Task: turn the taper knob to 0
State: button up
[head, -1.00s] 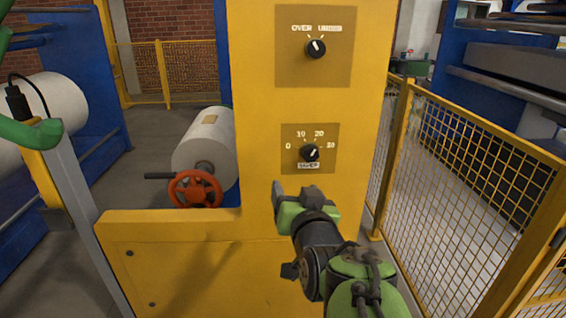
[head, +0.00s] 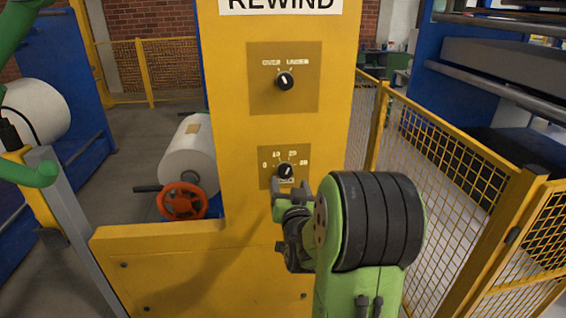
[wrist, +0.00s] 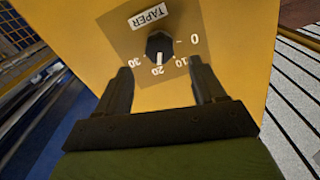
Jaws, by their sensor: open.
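The taper knob (head: 286,171) is a small black knob on a brown plate (head: 265,180) on the yellow post. Its white mark points up and right, toward the 20. In the wrist view the knob (wrist: 159,46) lies just ahead of the fingertips, roughly centred between them, with its mark toward the 20. The 0 is on the right there and the TAPER label above. My gripper (head: 289,187) is open and empty, just below the knob in the head view. In the wrist view my gripper (wrist: 160,68) shows both dark fingers apart, seemingly not touching the knob.
An OVER/UNDER selector knob (head: 285,81) sits above on the same post, below a REWIND sign (head: 280,4). A red handwheel (head: 182,201) and a white film roll (head: 190,150) are at left. Yellow mesh fencing (head: 455,165) stands at right.

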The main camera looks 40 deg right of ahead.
aim_at(286, 174)
jog(key=p+x, duration=0.1)
jog(key=x, duration=0.4)
jog(key=shift+w+d+f, duration=0.1)
jog(key=shift+w, duration=0.05)
jog(key=shift+c, duration=0.3)
jog(key=c, duration=1)
